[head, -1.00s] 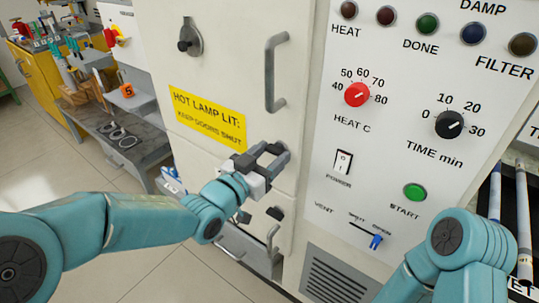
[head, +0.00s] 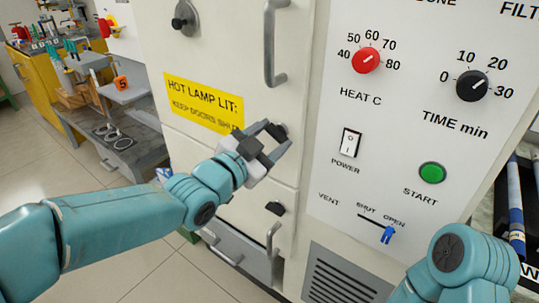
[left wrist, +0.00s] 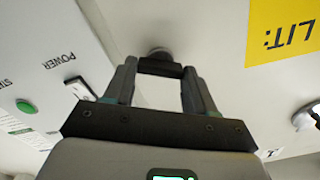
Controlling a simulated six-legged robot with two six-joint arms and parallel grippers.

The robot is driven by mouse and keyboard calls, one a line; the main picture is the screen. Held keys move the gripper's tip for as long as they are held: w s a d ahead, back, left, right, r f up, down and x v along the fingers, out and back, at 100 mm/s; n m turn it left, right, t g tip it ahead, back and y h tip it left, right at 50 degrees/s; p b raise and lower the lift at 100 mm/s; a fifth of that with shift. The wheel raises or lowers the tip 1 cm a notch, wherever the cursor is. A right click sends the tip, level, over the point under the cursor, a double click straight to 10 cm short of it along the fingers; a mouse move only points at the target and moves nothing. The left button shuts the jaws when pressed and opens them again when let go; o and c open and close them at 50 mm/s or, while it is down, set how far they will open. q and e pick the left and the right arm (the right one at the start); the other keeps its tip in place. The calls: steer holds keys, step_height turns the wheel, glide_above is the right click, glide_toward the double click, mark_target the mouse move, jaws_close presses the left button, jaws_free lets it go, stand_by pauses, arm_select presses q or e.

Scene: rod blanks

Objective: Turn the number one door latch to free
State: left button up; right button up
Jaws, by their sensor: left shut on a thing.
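My left gripper (head: 275,139) is at the cream cabinet front, right of the yellow label, with its jaws shut on a dark latch knob (head: 280,130). In the left wrist view the fingertips (left wrist: 160,72) pinch this dark knob (left wrist: 158,67) from both sides, with a round mount behind it. Another dark latch with a silver plate (head: 186,17) is on the upper door, and a third dark latch (head: 275,208) is lower down. No door number is readable, so I cannot tell which latch is number one. My right gripper is out of view.
The yellow hot-lamp label (head: 203,104) is left of the gripper. A long grey door handle (head: 270,45) stands out above, and a smaller one (head: 271,240) below. The control panel with red dial (head: 366,60) and green button (head: 432,173) is to the right.

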arm_select(q)
steer(key=m+b, duration=0.6)
steer(key=shift+f+b, duration=0.25)
steer(key=shift+b, duration=0.15)
steer(key=m+b, duration=0.2)
steer(key=m, duration=0.1)
steer(key=shift+m, duration=0.4)
steer(key=shift+r+m+b, duration=0.15)
steer(key=shift+m+b, duration=0.5)
steer(key=shift+m, duration=0.65)
steer(key=o, duration=1)
steer(key=shift+o, duration=0.2)
